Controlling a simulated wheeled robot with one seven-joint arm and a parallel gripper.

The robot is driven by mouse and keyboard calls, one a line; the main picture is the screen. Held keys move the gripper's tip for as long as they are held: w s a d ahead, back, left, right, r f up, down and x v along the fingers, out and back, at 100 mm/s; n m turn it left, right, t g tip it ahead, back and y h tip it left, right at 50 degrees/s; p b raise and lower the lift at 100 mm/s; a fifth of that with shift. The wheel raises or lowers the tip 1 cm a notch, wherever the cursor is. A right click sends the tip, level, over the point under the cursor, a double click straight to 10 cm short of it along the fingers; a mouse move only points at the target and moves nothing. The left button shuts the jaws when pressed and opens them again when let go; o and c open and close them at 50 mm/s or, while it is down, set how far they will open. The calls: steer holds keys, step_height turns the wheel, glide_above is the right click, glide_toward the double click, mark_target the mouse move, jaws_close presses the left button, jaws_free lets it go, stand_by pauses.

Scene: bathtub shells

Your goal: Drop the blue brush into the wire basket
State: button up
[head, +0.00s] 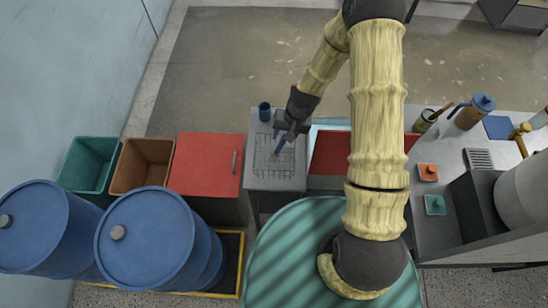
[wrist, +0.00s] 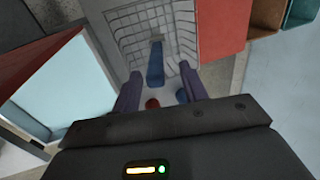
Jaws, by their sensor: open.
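The wire basket (head: 262,172) sits on a grey stand in the head view; its wire grid (wrist: 128,28) fills the upper middle of the wrist view. The blue brush (wrist: 155,65) is at the basket's near part, upright in the wrist picture, just past and between my fingertips. It also shows as a blue piece below my gripper in the head view (head: 280,146). My gripper (wrist: 161,80) is open, with a finger on each side of the brush and gaps between; it is over the basket in the head view (head: 284,138). I cannot tell whether the brush touches the basket floor.
A blue cup (head: 264,111) stands just behind the basket. A red-lidded box (head: 205,165), a brown bin (head: 142,166) and a green bin (head: 88,165) are to the left. Blue barrels (head: 148,240) stand front left. A counter with bottles (head: 480,105) is to the right.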

steer(key=b+v, duration=0.4)
steer(key=v, duration=1.3)
steer(key=shift+r+b, duration=0.15)
steer(key=shift+b, duration=0.25)
steer(key=shift+s+d, duration=0.1)
steer(key=shift+d, duration=0.05)
steer(key=s+d+t+h+b, duration=0.2)
steer(key=s+d+b, duration=0.2)
steer(key=s+d, duration=0.3)
steer(key=s, duration=0.5)
steer(key=shift+s+d+f+t+h, duration=0.2)
steer(key=shift+d+f+t+h, duration=0.1)
steer(key=shift+d+f+h, duration=0.1)
steer(key=shift+c, duration=0.4)
stand_by(1.2)
